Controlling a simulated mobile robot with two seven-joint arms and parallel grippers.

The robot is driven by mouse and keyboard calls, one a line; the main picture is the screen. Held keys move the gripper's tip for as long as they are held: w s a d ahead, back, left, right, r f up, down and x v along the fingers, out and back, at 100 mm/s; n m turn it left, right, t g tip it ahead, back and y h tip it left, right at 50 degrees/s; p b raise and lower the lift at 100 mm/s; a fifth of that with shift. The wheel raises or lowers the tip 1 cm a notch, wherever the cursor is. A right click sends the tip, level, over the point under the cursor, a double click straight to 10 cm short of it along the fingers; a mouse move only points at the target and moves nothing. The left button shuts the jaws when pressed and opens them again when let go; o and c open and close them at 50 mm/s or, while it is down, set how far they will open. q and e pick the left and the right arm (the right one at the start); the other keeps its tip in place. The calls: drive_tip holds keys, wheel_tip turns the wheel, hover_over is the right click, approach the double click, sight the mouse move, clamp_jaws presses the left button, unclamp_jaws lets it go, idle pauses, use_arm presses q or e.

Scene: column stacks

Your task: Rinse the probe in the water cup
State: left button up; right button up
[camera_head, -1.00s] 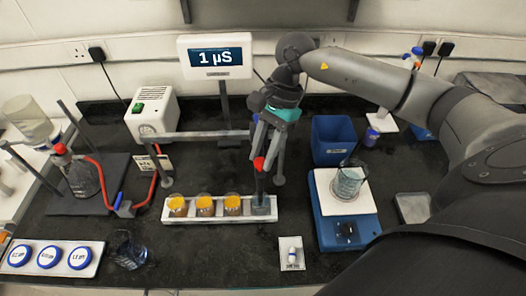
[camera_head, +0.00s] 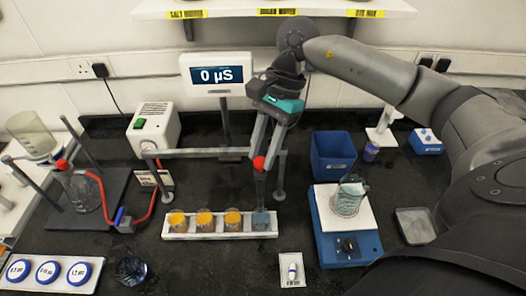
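The probe (camera_head: 260,182) is a dark upright rod with a red top. My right gripper (camera_head: 264,152) is shut on it near the red top and holds it over the right end of the white rack (camera_head: 205,235). The water cup (camera_head: 260,219), small and blue-grey, stands in that end of the rack. The probe's lower end is at the cup's mouth and appears to be inside; its exact depth is hard to tell. The meter display (camera_head: 218,75) behind reads 0 µS. My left gripper is not in view.
Three orange-filled cups (camera_head: 204,219) stand left in the rack. A grey horizontal bar on posts (camera_head: 205,153) runs behind. A blue bin (camera_head: 333,157) and a blue-and-white scale (camera_head: 345,245) with a beaker (camera_head: 349,197) are to the right. A glass (camera_head: 130,267) stands front left.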

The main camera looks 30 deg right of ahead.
drive_tip(key=o, duration=0.4)
drive_tip(key=shift+r, duration=0.1)
drive_tip(key=shift+b+v, duration=0.3)
drive_tip(key=shift+v, duration=7.4)
drive_tip(key=shift+s, duration=0.15)
